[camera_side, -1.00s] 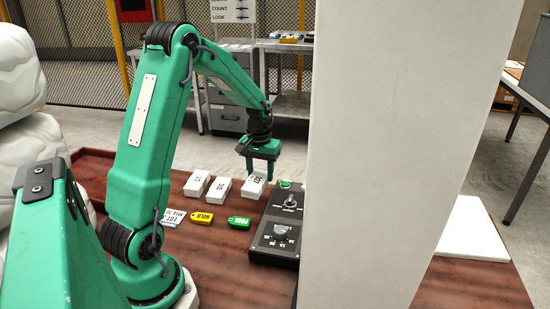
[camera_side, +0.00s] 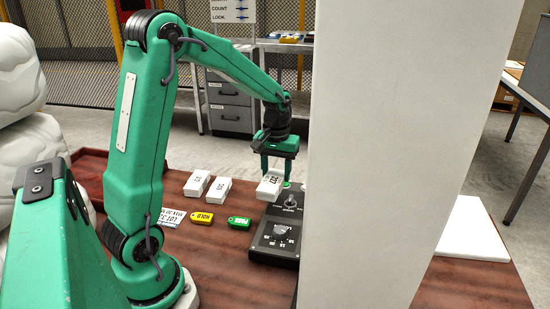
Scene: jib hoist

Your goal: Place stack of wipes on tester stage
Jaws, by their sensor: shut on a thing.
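My gripper (camera_side: 275,170) points down and is shut on a white stack of wipes (camera_side: 269,187) with black print on it. The held stack looks slightly tilted and shows in front of the far left corner of the black control box (camera_side: 272,241). I cannot tell its height above the table. Two other white stacks, one on the left (camera_side: 197,184) and one nearer (camera_side: 217,191), rest on the wooden table. I cannot make out the tester stage; a large pale pillar hides the area right of the control box.
The pale pillar (camera_side: 405,150) blocks much of the right side. A yellow tag (camera_side: 202,218), a green tag (camera_side: 239,223) and a printed card (camera_side: 172,217) lie on the table (camera_side: 222,270). A white slab (camera_side: 468,232) lies at the right. The near table is clear.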

